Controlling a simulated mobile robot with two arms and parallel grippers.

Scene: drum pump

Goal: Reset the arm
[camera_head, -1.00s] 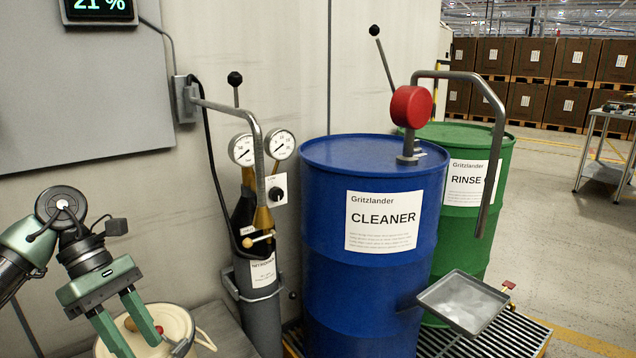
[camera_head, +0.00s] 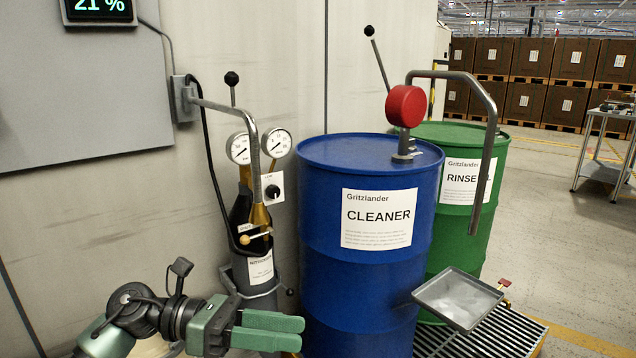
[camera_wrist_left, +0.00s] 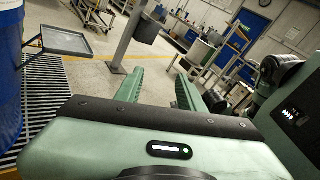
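My left gripper (camera_head: 300,333) is at the bottom of the head view, low in front of the blue drum and the grey cylinder. Its green fingers point right. The left wrist view shows the two fingers (camera_wrist_left: 160,76) apart with nothing between them, so it is open. The blue CLEANER drum (camera_head: 375,280) carries a hand pump with a red body (camera_head: 406,106), a lever and a bent grey spout (camera_head: 489,130). My right gripper is not in view.
A grey tray (camera_head: 459,299) stands out beside the blue drum over a grating (camera_head: 500,335). The green RINSE drum (camera_head: 465,205) stands behind. A cylinder (camera_head: 258,268) with two gauges is by the wall. A cream bucket (camera_head: 154,347) is mostly hidden behind my left arm.

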